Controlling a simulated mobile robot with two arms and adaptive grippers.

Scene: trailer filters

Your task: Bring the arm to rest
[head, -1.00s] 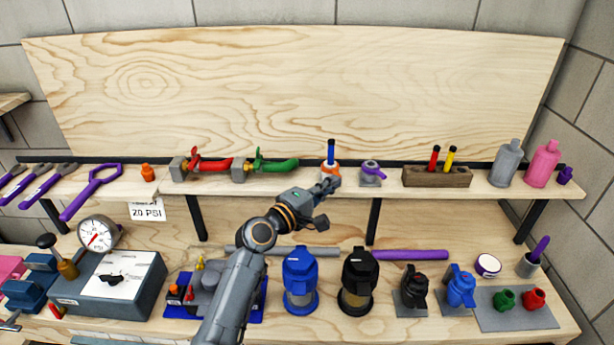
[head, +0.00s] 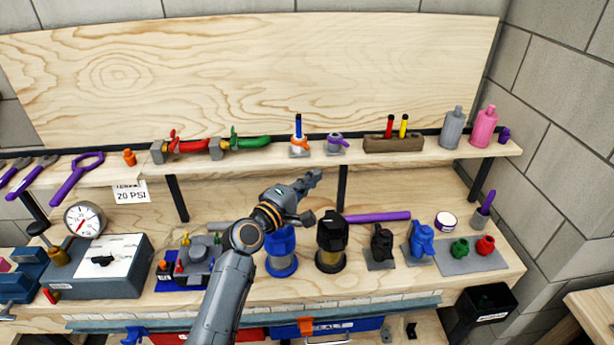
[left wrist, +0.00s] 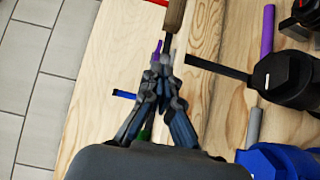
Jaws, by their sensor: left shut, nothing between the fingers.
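My left arm comes up from the bottom of the head view. Its gripper (head: 311,181) is in front of the space between the upper shelf and the lower bench, just below the shelf edge. The fingers are together and hold nothing. In the left wrist view the shut fingers (left wrist: 160,70) point toward the shelf edge, with a purple thing and a brown block beyond them. My right gripper is in neither view.
The upper shelf (head: 370,153) carries red and green valves, a marker block (head: 394,144) and bottles (head: 453,128). The bench below holds a gauge box (head: 100,265), a blue filter (head: 281,252) and a black filter (head: 331,243) close to my arm. A purple rod (head: 378,217) lies behind.

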